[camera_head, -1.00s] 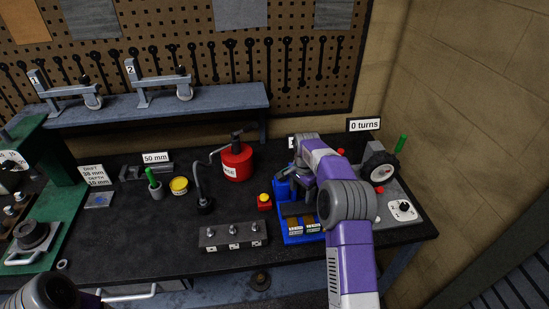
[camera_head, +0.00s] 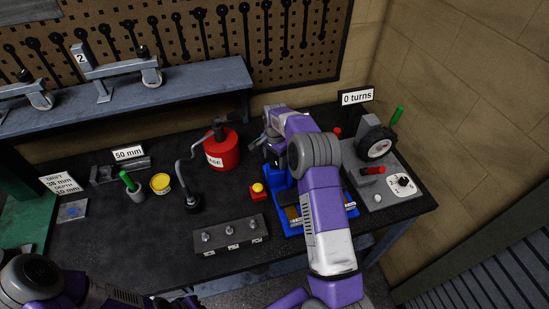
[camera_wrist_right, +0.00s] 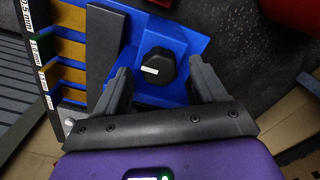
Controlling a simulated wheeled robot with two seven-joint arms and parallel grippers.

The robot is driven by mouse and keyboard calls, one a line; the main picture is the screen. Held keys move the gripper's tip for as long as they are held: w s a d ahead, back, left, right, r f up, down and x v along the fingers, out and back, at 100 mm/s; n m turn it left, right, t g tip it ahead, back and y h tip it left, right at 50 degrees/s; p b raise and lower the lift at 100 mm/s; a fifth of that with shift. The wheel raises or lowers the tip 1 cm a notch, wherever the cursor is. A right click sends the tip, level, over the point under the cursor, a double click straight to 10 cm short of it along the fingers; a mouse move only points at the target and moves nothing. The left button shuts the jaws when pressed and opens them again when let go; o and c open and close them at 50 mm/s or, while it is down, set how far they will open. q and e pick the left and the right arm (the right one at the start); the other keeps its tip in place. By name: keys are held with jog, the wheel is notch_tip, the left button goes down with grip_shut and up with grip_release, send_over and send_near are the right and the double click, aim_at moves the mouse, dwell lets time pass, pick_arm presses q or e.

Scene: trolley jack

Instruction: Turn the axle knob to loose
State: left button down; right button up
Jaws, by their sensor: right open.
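A black dial knob on a white plate (camera_head: 403,182) sits on the grey base at the right of the bench, beside a black wheel (camera_head: 376,143). Another black knob with a white mark (camera_wrist_right: 158,68) stands on a blue fixture (camera_wrist_right: 182,42) in the right wrist view. I cannot tell from the labels which is the axle knob. My right gripper (camera_head: 268,146) is over the blue fixture. Its open fingers (camera_wrist_right: 158,72) are on either side of the black knob in the wrist view, with gaps visible. My left arm is at the lower left; its gripper is unclear.
A "0 turns" sign (camera_head: 357,96) stands behind the wheel. A red handle (camera_head: 373,170) is on the grey base (camera_head: 384,198). A red can (camera_head: 222,152), a yellow-topped red button (camera_head: 258,190) and a metal block (camera_head: 231,235) are left of the blue fixture.

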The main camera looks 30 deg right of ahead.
jog(key=shift+s+f, duration=0.1)
jog(key=shift+f, duration=0.35)
jog(key=shift+c, duration=1.4)
jog(key=c, duration=0.8)
